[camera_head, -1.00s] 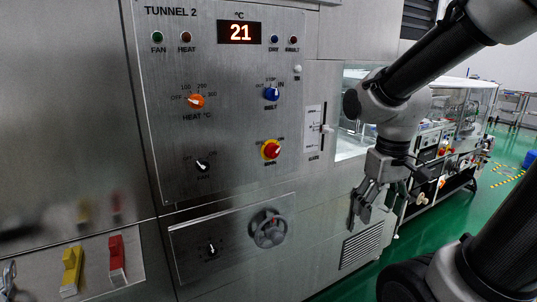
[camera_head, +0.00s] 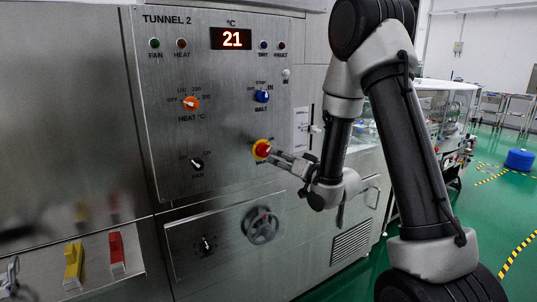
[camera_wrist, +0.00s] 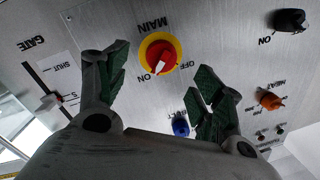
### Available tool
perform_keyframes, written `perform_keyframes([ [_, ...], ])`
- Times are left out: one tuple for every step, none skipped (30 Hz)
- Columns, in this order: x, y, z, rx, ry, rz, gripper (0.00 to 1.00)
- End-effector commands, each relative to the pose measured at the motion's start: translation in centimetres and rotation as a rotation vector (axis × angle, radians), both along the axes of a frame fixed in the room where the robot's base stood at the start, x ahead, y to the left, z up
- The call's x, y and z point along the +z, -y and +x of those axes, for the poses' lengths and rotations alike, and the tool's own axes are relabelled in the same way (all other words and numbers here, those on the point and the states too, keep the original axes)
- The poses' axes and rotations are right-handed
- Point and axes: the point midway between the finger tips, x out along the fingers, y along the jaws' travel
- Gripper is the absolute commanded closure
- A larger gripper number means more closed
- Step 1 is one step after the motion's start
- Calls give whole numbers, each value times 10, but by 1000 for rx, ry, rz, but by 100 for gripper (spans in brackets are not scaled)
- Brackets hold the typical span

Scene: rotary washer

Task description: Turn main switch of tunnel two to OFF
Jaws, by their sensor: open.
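The main switch is a red knob on a yellow disc (camera_head: 262,149), low on the right of the TUNNEL 2 panel (camera_head: 165,95). In the upside-down wrist view the switch (camera_wrist: 154,48) has MAIN, ON and OFF printed around it. Its white mark points toward the ON side. My gripper (camera_head: 280,158) is just right of the switch in the head view, fingers pointing at it. In the wrist view my gripper (camera_wrist: 162,75) is open and empty, with the switch between and beyond its fingertips. I cannot tell whether a finger touches it.
Above the switch is a blue belt knob (camera_head: 261,96). An orange heat knob (camera_head: 190,103) and a black fan knob (camera_head: 197,164) are to the left. A handwheel (camera_head: 262,226) sticks out below. A gate slider (camera_head: 315,129) is to the right.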

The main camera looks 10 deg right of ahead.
Motion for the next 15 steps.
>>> perform_keyframes([
  [5,-1,1,1,14,18,33],
  [6,-2,3,1,17,29,33],
  [6,-3,6,2,13,35,33],
  [6,-5,9,1,12,36,33],
  [6,-6,13,2,13,36,33],
  [6,-9,18,2,13,36,33],
  [6,-11,23,1,11,35,33],
  [6,-14,28,1,11,35,33],
  [6,-17,34,2,12,35,33],
  [6,-19,39,1,11,35,33],
  [6,-21,44,1,11,35,33],
  [6,-23,50,1,12,35,33],
  [6,-25,53,1,11,35,33],
  [6,-26,57,0,10,33,33],
  [6,-28,61,0,10,33,33],
])
